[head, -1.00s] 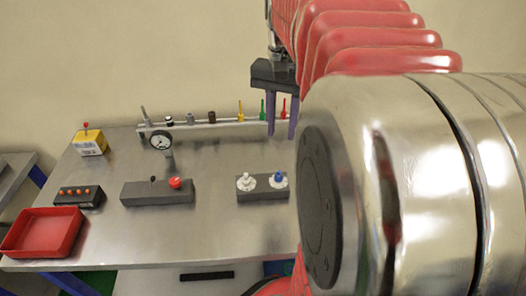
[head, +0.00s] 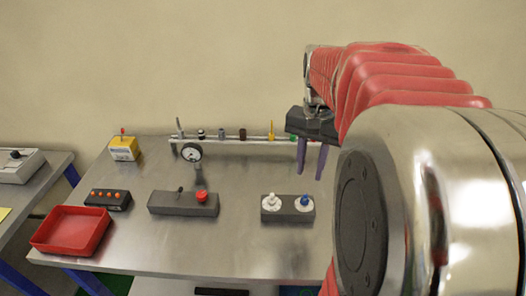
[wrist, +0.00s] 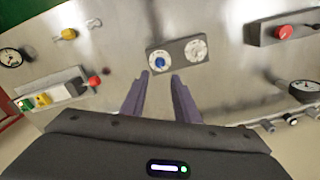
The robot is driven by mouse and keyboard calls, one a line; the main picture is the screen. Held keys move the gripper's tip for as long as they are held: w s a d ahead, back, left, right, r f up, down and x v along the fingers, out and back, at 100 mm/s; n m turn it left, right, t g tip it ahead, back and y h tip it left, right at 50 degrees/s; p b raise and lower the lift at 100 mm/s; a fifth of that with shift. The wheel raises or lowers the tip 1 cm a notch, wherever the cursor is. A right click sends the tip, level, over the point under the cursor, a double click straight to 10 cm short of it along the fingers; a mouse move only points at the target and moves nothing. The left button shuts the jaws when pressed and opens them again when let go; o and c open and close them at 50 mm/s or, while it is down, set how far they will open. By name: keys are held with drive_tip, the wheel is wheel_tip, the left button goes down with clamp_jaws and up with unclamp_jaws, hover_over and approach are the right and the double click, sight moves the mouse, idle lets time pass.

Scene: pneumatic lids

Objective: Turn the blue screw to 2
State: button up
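The blue screw (head: 304,200) sits on a white dial at the right end of a dark grey block (head: 288,216) on the metal table. A white screw (head: 271,202) on a like dial is at the block's left end. In the wrist view the blue screw (wrist: 160,62) shows just beyond my fingertips, on the block's left side. The dial's numbers are too small to read. My gripper (head: 311,176) hangs above the table, behind the block in the head view, fingers down. It also shows in the wrist view (wrist: 159,75), its fingers apart with nothing between them.
A block with a red button (head: 201,196) stands left of the screw block. A gauge (head: 191,152) and a rail (head: 232,139) with several fittings are at the back. A red tray (head: 72,231), an orange-buttoned box (head: 108,199) and a yellow box (head: 125,148) are at left.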

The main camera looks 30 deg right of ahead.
sight(306, 194)
wheel_tip(306, 194, down, 8)
drive_tip(key=shift+f, duration=0.1)
idle(0.4)
clamp_jaws()
idle(0.3)
